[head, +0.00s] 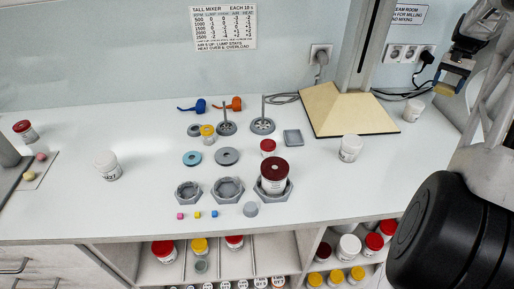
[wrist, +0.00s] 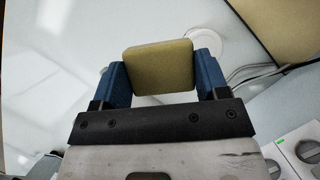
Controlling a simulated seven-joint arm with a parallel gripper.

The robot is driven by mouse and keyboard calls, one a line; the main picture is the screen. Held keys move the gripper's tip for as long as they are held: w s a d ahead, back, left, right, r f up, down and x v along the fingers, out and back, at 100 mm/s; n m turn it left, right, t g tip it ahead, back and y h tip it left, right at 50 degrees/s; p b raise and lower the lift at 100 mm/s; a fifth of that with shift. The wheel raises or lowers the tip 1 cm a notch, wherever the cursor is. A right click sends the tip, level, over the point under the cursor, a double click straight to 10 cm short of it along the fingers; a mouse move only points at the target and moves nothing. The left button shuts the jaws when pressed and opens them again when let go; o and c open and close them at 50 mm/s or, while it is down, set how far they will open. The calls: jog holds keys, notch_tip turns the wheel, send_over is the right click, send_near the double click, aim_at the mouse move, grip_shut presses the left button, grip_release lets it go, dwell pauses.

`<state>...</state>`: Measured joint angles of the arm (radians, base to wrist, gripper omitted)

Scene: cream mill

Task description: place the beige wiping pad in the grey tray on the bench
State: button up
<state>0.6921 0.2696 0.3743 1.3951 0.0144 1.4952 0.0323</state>
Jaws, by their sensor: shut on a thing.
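My gripper (head: 448,84) is at the upper right of the head view, raised above the bench's right end. In the wrist view its two blue fingers (wrist: 161,72) are shut on the beige wiping pad (wrist: 158,68), one at each side. The pad also shows as a small tan edge in the head view (head: 447,86).
A wooden mixer base (head: 350,112) with a tall column stands between my gripper and the tray. White jars stand at its front (head: 349,149) and right (head: 413,109).

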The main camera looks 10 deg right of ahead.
jog(key=a+r+m, duration=0.1)
jog(key=a, duration=1.2)
jog(key=m+t+y, duration=0.2)
jog(key=m+t, duration=0.1)
jog(key=m, duration=0.6)
send_over(277, 140)
notch_tip(277, 140, down, 6)
jog(key=shift+f, duration=0.2)
jog(key=shift+s, duration=0.1)
jog(key=shift+f, duration=0.1)
jog(key=shift+h, duration=0.3)
jog(key=shift+f, duration=3)
jog(key=shift+f, duration=1.9)
